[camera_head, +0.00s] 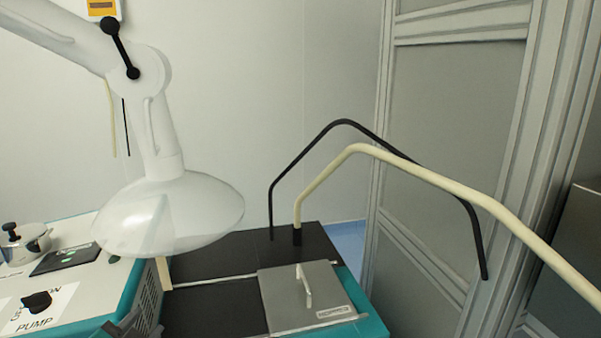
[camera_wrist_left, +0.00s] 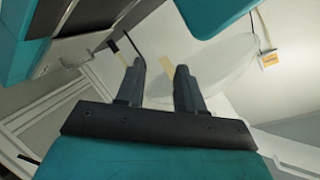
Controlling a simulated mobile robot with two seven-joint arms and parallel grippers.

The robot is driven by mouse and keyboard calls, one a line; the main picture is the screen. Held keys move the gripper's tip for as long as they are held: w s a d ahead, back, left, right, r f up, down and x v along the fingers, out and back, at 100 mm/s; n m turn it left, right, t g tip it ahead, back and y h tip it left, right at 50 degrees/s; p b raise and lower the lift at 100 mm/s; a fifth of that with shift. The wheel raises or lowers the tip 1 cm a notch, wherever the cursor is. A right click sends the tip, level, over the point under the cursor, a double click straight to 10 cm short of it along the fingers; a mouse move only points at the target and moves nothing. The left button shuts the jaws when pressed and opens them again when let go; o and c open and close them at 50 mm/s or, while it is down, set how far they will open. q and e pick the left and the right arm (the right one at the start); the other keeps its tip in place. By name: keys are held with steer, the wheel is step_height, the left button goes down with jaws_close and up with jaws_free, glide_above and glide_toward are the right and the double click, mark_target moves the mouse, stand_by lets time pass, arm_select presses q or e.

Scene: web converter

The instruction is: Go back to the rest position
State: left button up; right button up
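My left gripper (camera_wrist_left: 156,82) shows in the left wrist view, with its two dark fingers standing apart. I see nothing held between them. My right gripper does not show in the frames given. A clear dome hood (camera_head: 168,214) hangs from a jointed white arm at the left of the head view. It also shows beyond the fingers in the left wrist view (camera_wrist_left: 222,72).
A teal-edged bench unit with a dark top (camera_head: 215,305) and a steel lid (camera_head: 282,300) stands below. A cream tube (camera_head: 440,180) and a black tube (camera_head: 405,157) arch over it. A control box (camera_head: 90,275) marked PUMP is at left, a grey cabinet (camera_head: 455,110) at right.

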arm_select(q)
steer(key=s+d+f+n+g, duration=0.2)
steer(key=s+f+g, duration=0.2)
steer(key=s, duration=0.4)
steer(key=s+d+f+n+g+h, duration=0.1)
steer(key=s+d+f+n+g, duration=0.2)
steer(key=s, duration=0.4)
steer(key=s+f+n+g, duration=0.1)
steer(key=s+f+g, duration=0.35)
steer(key=s, duration=0.35)
steer(key=w+d+f+t+h, duration=0.2)
steer(key=w+d+f+t, duration=0.1)
steer(key=w+f+t, duration=0.4)
steer(key=shift+w+f+m+t, duration=0.35)
steer(key=shift+w+f, duration=0.35)
steer(key=shift+f, duration=0.7)
steer(key=shift+c, duration=0.2)
